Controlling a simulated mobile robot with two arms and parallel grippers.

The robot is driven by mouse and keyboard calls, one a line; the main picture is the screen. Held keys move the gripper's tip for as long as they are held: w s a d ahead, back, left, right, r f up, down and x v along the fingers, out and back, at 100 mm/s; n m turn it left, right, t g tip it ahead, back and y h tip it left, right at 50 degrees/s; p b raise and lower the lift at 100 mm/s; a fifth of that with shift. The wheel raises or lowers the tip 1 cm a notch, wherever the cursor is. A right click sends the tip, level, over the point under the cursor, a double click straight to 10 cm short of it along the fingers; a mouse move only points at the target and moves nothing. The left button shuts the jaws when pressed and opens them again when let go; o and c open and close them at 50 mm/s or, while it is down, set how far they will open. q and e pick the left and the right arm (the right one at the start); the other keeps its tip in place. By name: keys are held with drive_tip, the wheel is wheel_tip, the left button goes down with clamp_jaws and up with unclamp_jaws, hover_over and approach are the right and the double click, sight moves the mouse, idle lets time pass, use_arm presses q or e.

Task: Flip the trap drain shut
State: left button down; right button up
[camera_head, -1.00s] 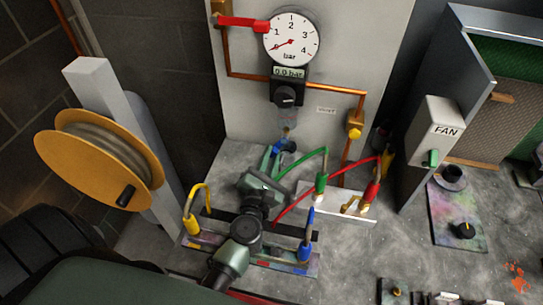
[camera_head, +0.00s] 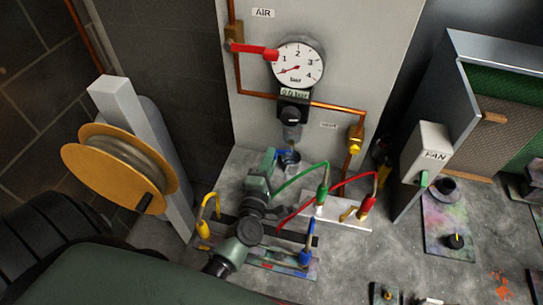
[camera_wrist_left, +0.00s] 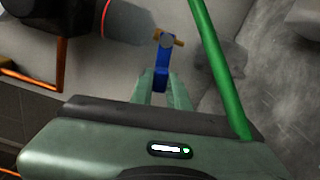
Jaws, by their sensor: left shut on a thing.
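The trap drain is a small blue lever (camera_wrist_left: 162,72) with a brass cross pin at its top, seen in the left wrist view between my finger tips. In the head view the blue lever (camera_head: 270,154) shows at my finger tips, below the black regulator knob and the clear trap bowl (camera_head: 291,137). My left gripper (camera_head: 266,165) is shut on the lever; its green fingers (camera_wrist_left: 162,92) also show in the left wrist view. The fingers hide the lower part of the lever. My right gripper is not in view.
A green hose (camera_head: 300,172) arches close to my left gripper, with a red hose (camera_head: 330,186) beyond. A gauge (camera_head: 298,63) and red valve handle (camera_head: 255,51) are on the panel above. Yellow and blue hooked fittings stand beside my arm.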

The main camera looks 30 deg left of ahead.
use_arm(q)
drive_tip(key=shift+r+m+p, duration=0.45)
drive_tip(key=shift+m+p, duration=0.2)
drive_tip(key=shift+m, duration=0.35)
drive_tip(key=c, duration=1.6)
unclamp_jaws()
drive_tip(key=shift+c, duration=0.2)
drive_tip(key=b+v, duration=0.2)
drive_tip(key=v, duration=0.6)
